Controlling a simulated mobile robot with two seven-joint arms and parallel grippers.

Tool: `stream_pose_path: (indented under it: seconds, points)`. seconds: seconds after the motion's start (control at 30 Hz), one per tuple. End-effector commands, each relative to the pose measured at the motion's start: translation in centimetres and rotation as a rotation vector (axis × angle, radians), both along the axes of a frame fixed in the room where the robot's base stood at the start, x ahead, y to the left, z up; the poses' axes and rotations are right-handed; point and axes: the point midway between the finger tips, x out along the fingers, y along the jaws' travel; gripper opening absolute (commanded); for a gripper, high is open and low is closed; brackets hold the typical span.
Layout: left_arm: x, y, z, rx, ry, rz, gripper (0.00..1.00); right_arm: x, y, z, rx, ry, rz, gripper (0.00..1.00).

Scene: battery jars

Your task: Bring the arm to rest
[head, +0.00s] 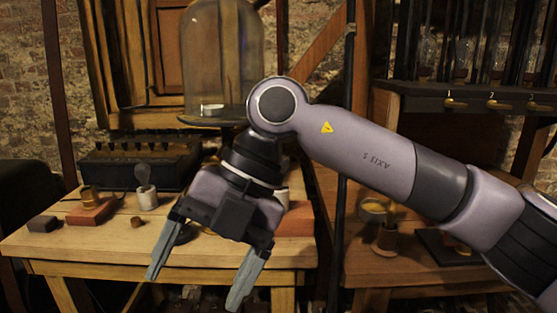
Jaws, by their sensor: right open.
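My right gripper (200,284) is open and empty. It hangs in front of the wooden table (90,262), with its fingers pointing down and spread apart. Both fingertips show against the table's front edge and the dark space below it. My right arm reaches in from the lower right, bends at a high elbow-like joint and drops to the gripper. It hides part of the table's right side and some things on it. My left gripper is not in view.
On the table stand a white cup (147,199), a reddish block (88,214), a small dark block (43,223) and a long black rack (138,169). A glass bell jar (222,60) stands behind. A second table (400,265) is at the right.

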Motion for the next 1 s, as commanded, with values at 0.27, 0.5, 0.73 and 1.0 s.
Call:
stream_pose_path:
  seconds: [0.27, 0.5, 0.73, 1.0]
  points:
    - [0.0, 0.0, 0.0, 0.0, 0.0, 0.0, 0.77, -4.0, 4.1, 0.2, 0.561, 0.339, 0.071, 0.86]
    - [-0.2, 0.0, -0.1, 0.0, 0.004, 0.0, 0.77, -2.9, 4.0, 2.3, 1.025, 0.571, -0.079, 0.86]
    - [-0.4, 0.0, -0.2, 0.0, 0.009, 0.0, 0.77, 1.6, 0.9, 1.9, 1.388, 0.733, -0.4, 0.86]
    - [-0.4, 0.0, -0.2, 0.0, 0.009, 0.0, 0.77, 7.6, -5.7, -4.5, 1.628, 0.839, -0.95, 0.86]
